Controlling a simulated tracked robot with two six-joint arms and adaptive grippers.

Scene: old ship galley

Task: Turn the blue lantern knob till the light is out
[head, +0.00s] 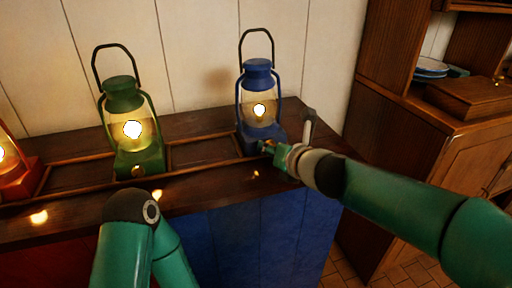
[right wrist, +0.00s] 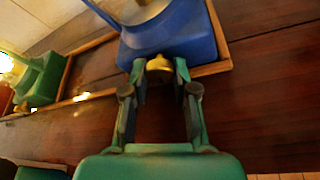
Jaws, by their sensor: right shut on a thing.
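The blue lantern (head: 259,133) stands upright at the right end of the row in the head view, its light glowing small and yellow. Its base also shows in the right wrist view (right wrist: 178,36). The brass knob (right wrist: 159,66) sits low on the front of the blue base. My right gripper (head: 268,148) reaches in from the right at the base. In the right wrist view its fingertips (right wrist: 159,70) are on both sides of the knob, shut on it. My left arm shows at the bottom of the head view; its gripper is not visible.
The lit green lantern (head: 124,102) stands to the left, and a lit red lantern (head: 14,158) is cut off at the left edge. The wooden counter (head: 215,190) has a raised rail around the lanterns. A wooden cabinet (head: 400,115) stands at right.

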